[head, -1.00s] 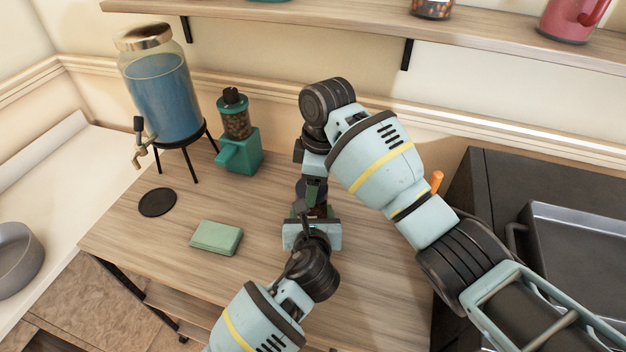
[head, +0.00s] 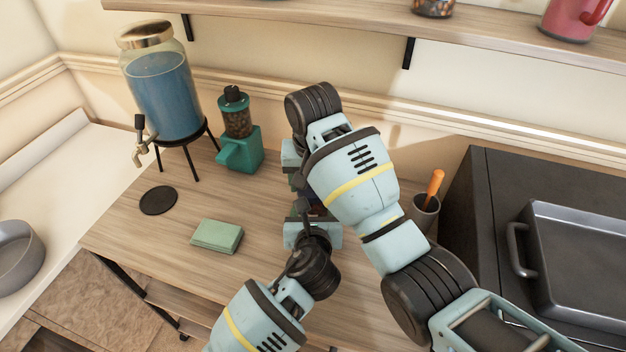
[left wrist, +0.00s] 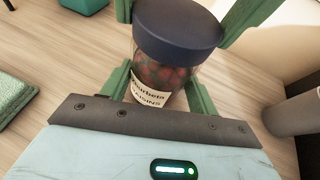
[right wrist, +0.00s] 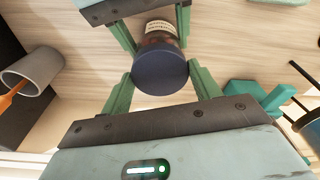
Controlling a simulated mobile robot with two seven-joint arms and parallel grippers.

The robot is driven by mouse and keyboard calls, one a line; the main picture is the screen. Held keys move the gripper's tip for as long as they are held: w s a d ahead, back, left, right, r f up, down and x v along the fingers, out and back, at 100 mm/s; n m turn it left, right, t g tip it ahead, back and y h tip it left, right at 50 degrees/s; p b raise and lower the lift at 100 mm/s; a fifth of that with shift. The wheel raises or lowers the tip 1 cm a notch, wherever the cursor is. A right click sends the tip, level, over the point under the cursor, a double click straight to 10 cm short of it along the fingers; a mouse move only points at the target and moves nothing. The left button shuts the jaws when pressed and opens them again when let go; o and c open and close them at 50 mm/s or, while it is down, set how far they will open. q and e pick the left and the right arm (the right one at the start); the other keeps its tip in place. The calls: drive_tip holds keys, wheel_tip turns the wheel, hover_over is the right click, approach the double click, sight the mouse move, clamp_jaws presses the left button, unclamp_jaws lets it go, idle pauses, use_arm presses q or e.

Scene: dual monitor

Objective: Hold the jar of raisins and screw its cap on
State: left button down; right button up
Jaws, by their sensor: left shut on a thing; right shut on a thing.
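The jar of raisins (left wrist: 160,82) is clear glass with dark red contents and a white label. My left gripper (left wrist: 162,70) is shut on its body, one green finger on each side, and holds it over the table. The dark blue cap (left wrist: 178,27) sits on top of the jar; whether it is fully tightened cannot be told. My right gripper (right wrist: 160,72) is shut on the cap (right wrist: 160,75), its fingers on opposite sides. In the head view the right arm hides most of the jar and cap.
A green coffee grinder (head: 240,150) and a blue drink dispenser (head: 165,95) stand at the back left. A green cloth (head: 217,236) and a black coaster (head: 158,201) lie on the table (head: 180,270). A grey cup (head: 424,212) with an orange-handled tool stands to the right.

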drive_tip(key=o, duration=0.9)
drive_tip(key=shift+o, duration=0.2)
drive_tip(key=shift+r, duration=0.1)
wheel_tip(320, 180, up, 4)
drive_tip(key=shift+w+f, duration=0.1)
drive_tip(key=shift+f, duration=0.05)
drive_tip(key=shift+r, duration=0.35)
drive_tip(key=shift+c, duration=0.3)
